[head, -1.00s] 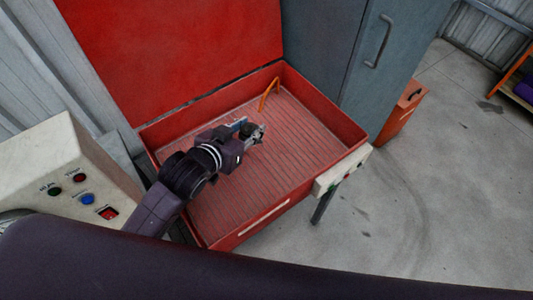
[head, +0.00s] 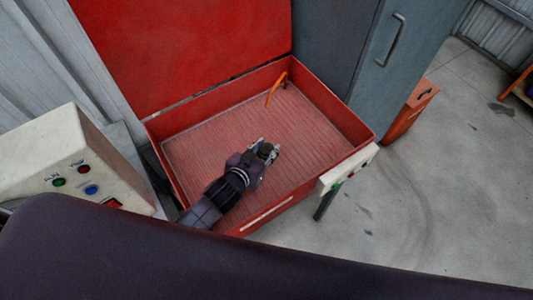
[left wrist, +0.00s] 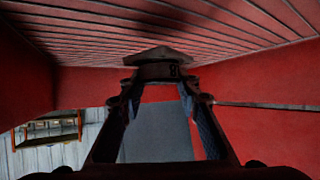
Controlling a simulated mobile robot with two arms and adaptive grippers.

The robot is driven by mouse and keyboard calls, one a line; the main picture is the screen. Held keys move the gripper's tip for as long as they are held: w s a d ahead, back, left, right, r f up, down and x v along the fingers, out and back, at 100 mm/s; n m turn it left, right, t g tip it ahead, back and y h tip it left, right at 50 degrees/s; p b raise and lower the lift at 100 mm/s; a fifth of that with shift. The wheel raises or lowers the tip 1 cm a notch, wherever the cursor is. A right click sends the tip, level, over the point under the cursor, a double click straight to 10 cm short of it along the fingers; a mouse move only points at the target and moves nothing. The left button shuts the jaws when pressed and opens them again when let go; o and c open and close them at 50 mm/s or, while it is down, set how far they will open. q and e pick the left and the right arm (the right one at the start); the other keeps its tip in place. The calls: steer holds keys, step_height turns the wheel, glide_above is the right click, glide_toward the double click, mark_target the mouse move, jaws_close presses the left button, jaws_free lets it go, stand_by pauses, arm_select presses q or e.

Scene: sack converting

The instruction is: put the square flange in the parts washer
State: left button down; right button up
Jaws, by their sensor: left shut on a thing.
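The parts washer is a red open tub (head: 355,112) with a ribbed floor and a raised red lid (head: 190,45). My left gripper (head: 269,151) is inside the tub, low over the ribbed floor. In the left wrist view, my left gripper (left wrist: 158,78) is shut on the square flange (left wrist: 158,55), a dark grey plate with a thicker hub, held at the fingertips. The flange is close to the ribbed floor; I cannot tell whether it touches. In the head view the flange is too small to make out clearly. My right gripper is not in view.
An orange bent spout (head: 275,89) rises at the tub's back. A control box (head: 75,160) with coloured buttons stands at the left. A grey cabinet (head: 365,60) and an orange bin (head: 410,110) stand right of the tub. Much of the tub floor is clear.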

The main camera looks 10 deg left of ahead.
mark_target(263, 159)
arm_select(q)
steer(key=shift+f, duration=1.95)
steer(key=c, duration=1.4)
jaws_free()
steer(key=shift+f, duration=0.1)
steer(key=shift+c, duration=0.2)
steer(key=b+v, duration=0.1)
steer(key=v, duration=1.1)
